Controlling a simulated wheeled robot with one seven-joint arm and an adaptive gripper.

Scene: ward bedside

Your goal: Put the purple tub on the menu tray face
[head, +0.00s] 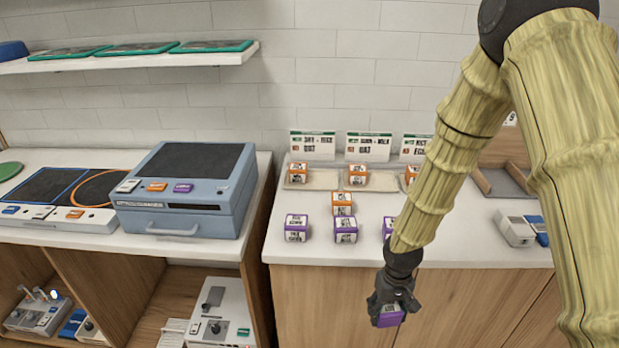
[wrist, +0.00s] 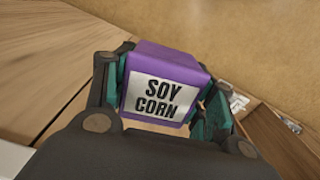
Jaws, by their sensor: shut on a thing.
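My gripper (head: 391,302) is shut on a purple tub (head: 390,318) and holds it in front of the counter's front edge, below the top. In the wrist view the tub (wrist: 165,85) sits between the fingers, with a white label reading "SOY CORN". Pale menu trays (head: 324,181) lie at the back of the counter, each with an orange-lidded tub on it, below upright menu cards (head: 312,146). The third tray is partly hidden by my arm. More purple tubs (head: 296,228) stand near the front of the counter.
An orange tub (head: 342,204) stands between the trays and the purple tubs. A blue-grey case (head: 190,215) is on the left-hand unit. A white and blue device (head: 515,230) is at the right. Bare counter (head: 440,250) shows along the front edge.

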